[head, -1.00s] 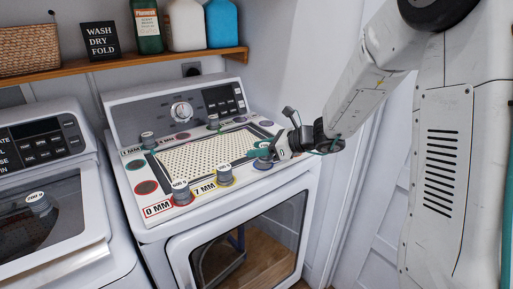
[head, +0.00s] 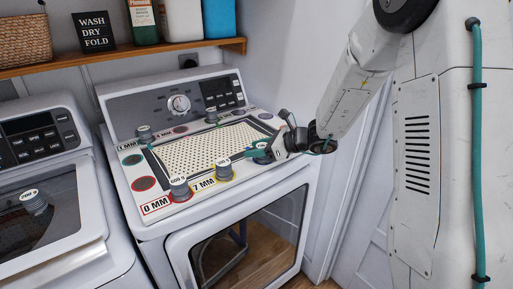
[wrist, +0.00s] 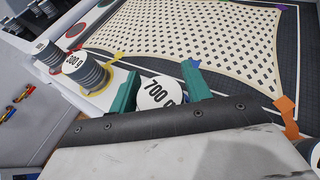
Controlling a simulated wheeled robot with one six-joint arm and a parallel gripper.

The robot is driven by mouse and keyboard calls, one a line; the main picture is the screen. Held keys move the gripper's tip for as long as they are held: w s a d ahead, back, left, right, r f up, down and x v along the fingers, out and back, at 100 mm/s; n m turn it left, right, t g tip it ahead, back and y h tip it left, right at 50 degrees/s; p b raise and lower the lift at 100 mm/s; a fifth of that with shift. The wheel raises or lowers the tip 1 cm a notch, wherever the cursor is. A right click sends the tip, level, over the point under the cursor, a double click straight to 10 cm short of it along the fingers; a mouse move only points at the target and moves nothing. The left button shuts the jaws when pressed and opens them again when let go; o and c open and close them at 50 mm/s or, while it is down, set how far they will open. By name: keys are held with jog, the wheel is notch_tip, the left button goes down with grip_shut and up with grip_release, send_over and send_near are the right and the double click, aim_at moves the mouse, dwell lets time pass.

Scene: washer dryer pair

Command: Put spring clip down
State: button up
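My gripper (head: 250,153) is low over the front right part of the dryer top, beside the pale perforated sheet (head: 200,150). In the wrist view its two teal fingers (wrist: 163,78) stand apart, with a round white 700 g label (wrist: 158,92) between them. I cannot tell whether the fingers touch the labelled piece. Small coloured pieces sit along the sheet's edge, including an orange one (wrist: 287,115) and a yellow one (wrist: 118,56). No spring clip can be clearly made out between the fingers; I cannot tell which coloured piece is one.
Grey weights stand on the dryer's front edge near the 0 MM mark (head: 179,187) and 7 MM mark (head: 224,169). Others stand towards the back (head: 145,134). A shelf (head: 120,54) runs above.

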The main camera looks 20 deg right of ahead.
jog(key=shift+o, duration=0.9)
jog(key=shift+r, duration=0.1)
